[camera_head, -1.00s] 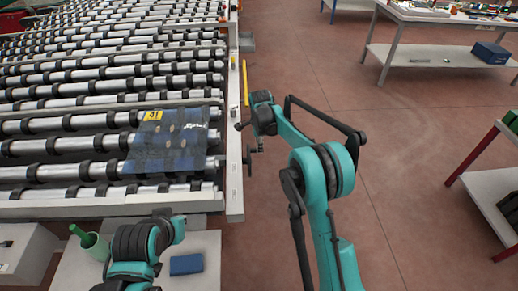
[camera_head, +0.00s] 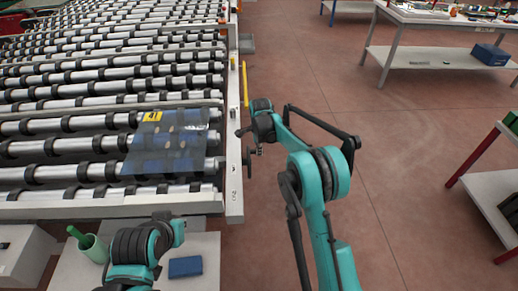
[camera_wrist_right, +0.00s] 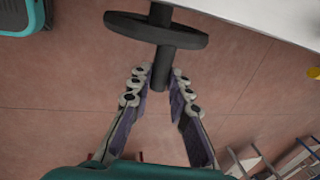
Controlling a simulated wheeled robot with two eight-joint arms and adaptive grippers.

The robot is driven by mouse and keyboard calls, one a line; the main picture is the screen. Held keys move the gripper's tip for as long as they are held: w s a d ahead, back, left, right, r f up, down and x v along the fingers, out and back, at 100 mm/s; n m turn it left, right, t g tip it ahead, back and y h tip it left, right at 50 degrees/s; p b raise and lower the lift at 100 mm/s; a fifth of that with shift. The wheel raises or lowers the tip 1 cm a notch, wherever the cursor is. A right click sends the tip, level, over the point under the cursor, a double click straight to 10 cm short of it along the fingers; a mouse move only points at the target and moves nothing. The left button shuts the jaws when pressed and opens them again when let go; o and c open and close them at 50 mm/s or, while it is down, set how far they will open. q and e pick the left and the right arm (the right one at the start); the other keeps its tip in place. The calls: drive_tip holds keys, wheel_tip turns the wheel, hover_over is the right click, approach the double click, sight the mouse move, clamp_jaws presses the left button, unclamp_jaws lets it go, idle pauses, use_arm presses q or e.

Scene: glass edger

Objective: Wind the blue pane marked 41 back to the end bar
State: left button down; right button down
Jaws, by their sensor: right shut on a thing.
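The blue, see-through pane (camera_head: 168,155) lies on the rollers at the near right of the conveyor, with a yellow tag marked 41 (camera_head: 153,116) on its far edge. A dark handwheel (camera_head: 249,162) stands at the conveyor's right side; it also shows in the right wrist view (camera_wrist_right: 125,24). My right gripper (camera_wrist_right: 159,76) is shut on the handwheel's short dark handle (camera_wrist_right: 161,62), one finger on each side. In the head view the jaws are small and partly hidden. My left arm is at the bottom; its gripper is not in view. A pale bar (camera_head: 105,207) crosses the conveyor's near end.
The conveyor's pale side rail (camera_head: 234,190) runs close beside my right arm. A low white table with a green cup (camera_head: 93,248) and a blue box (camera_head: 185,266) is at the near left. Benches stand at the right and back. The floor (camera_head: 410,150) between is clear.

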drive_tip(key=shift+s, duration=0.15)
drive_tip(key=shift+s+f+t+b, duration=0.35)
drive_tip(key=shift+s+t+b, duration=0.45)
drive_tip(key=shift+t+b, duration=0.3)
drive_tip(key=shift+s+f+t+b, duration=0.3)
drive_tip(key=shift+s+t+b, duration=0.55)
drive_tip(key=shift+t, duration=0.3)
drive_tip(key=shift+s+f+t+b, duration=0.35)
drive_tip(key=shift+s+t+b, duration=0.35)
drive_tip(key=shift+t+b, duration=0.4)
drive_tip(key=c, duration=1.4)
unclamp_jaws()
drive_tip(key=v, duration=1.2)
